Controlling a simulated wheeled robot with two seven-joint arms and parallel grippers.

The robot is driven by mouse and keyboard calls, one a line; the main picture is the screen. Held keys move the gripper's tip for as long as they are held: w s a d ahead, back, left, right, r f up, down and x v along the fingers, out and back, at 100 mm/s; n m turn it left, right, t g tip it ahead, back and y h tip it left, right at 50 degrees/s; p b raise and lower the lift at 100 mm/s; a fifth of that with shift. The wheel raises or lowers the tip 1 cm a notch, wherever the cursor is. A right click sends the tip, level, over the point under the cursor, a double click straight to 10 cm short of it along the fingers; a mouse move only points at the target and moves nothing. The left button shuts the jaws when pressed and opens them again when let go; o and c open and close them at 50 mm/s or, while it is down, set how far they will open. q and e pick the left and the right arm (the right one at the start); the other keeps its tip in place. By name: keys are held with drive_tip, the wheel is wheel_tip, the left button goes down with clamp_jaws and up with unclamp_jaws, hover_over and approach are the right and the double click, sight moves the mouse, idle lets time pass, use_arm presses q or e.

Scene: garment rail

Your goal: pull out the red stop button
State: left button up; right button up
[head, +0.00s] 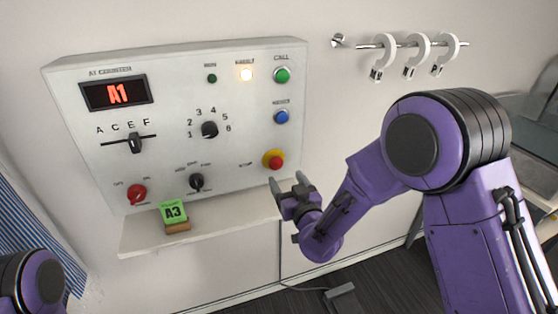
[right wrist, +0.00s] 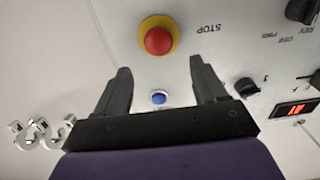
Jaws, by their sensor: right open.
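The red stop button (head: 276,161) sits on a yellow ring at the lower right of the white control panel (head: 230,100). In the right wrist view the stop button (right wrist: 158,40) shows upside down beside the word STOP, beyond the fingertips and roughly between them. My right gripper (head: 291,188) is open and empty, just below and right of the button in the head view. Its two dark fingers (right wrist: 158,72) are spread wide in the right wrist view, apart from the button. My left gripper is not in view; only part of my left arm shows.
A blue button (head: 282,117) and green button (head: 282,75) sit above the stop button. A shelf (head: 235,207) below the panel holds a green A3 card (head: 173,212). White hooks hang on a rail (head: 408,45) to the right. A red knob (head: 136,194) is at lower left.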

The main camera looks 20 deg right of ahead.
sight(277, 164)
drive_tip(key=w+p, duration=0.2)
drive_tip(key=w, duration=0.5)
drive_tip(key=shift+w, duration=0.25)
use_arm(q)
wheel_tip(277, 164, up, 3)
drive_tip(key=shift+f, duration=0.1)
